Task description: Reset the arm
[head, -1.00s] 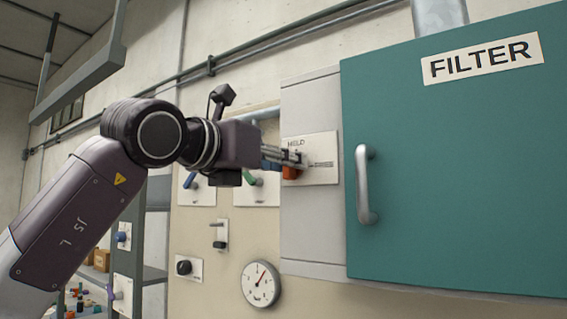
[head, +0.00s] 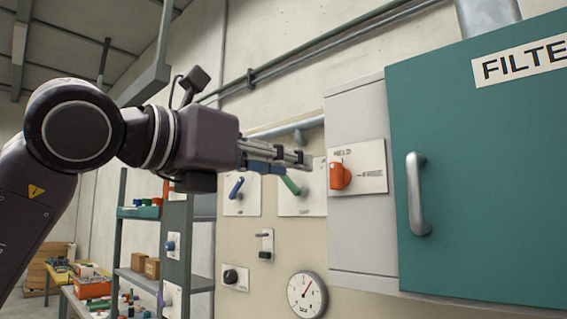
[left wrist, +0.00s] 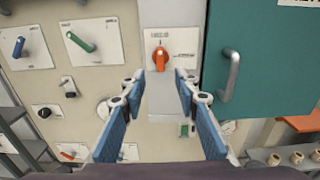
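My left arm comes in from the left in the head view. Its gripper (head: 300,160) is in front of the wall panel, to the left of the orange knob (head: 340,176) and apart from it. In the left wrist view the blue-padded fingers (left wrist: 155,82) are spread open with nothing between them. The orange knob (left wrist: 160,58) shows beyond the fingertips, on a white plate (head: 372,172) marked HELD and FREE. The knob's grip stands roughly upright, on the HELD side. My right gripper is not in view.
A teal FILTER cabinet door (head: 480,190) with a metal handle (head: 416,193) is right of the knob. Blue (head: 236,188) and green (head: 290,186) levers, a black knob (head: 230,277) and a gauge (head: 306,295) are on the panel. Shelves (head: 140,275) with boxes stand lower left.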

